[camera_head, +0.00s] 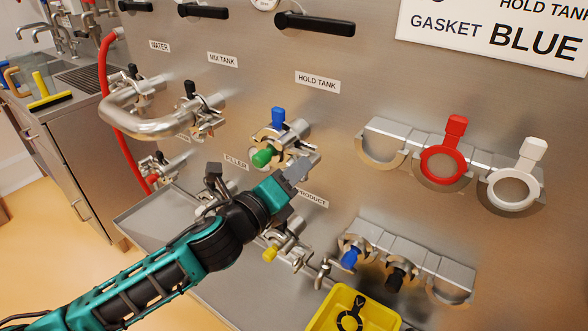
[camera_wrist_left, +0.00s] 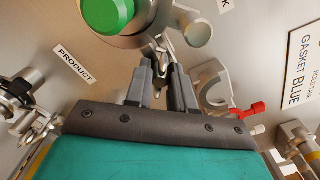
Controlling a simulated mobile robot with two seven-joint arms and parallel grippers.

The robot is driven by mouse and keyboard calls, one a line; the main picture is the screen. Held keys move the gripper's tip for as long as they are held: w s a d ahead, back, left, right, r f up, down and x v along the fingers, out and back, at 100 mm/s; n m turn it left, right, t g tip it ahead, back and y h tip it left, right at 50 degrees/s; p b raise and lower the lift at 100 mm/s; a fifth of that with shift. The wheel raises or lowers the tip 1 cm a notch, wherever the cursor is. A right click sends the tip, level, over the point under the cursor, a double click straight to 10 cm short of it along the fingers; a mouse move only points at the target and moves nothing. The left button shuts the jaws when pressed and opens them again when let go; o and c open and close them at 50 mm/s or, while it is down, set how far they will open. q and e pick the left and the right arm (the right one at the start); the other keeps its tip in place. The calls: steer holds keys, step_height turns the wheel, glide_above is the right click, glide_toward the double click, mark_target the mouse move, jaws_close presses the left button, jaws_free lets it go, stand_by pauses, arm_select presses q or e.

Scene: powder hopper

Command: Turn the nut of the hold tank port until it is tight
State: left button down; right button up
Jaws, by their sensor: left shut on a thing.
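The hold tank port (camera_head: 296,130) sticks out of the steel panel below the HOLD TANK label (camera_head: 318,82). A blue gasket tab (camera_head: 278,117) stands up from its clamp, and a green cap (camera_head: 263,157) closes its front. The cap also shows in the left wrist view (camera_wrist_left: 108,14). My left gripper (camera_head: 303,167) reaches in from below, at the lower right of the clamp. In the left wrist view its fingers (camera_wrist_left: 161,68) are shut on the small metal nut (camera_wrist_left: 160,66), which they mostly hide. My right gripper is not in view.
A rack with a red gasket (camera_head: 443,164) and a white gasket (camera_head: 515,190) is to the right. A lower rack holds a blue cap (camera_head: 349,257) and a black cap (camera_head: 398,276). A yellow bin (camera_head: 372,312) stands below. A U-bend pipe (camera_head: 150,128) is at left.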

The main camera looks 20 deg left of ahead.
arm_select(q)
steer(key=m, duration=0.6)
steer(key=shift+r, duration=0.15)
steer(key=shift+m, duration=0.9)
steer(key=shift+m, duration=1.2)
steer(key=c, duration=1.2)
jaws_free()
steer(key=shift+w, duration=0.1)
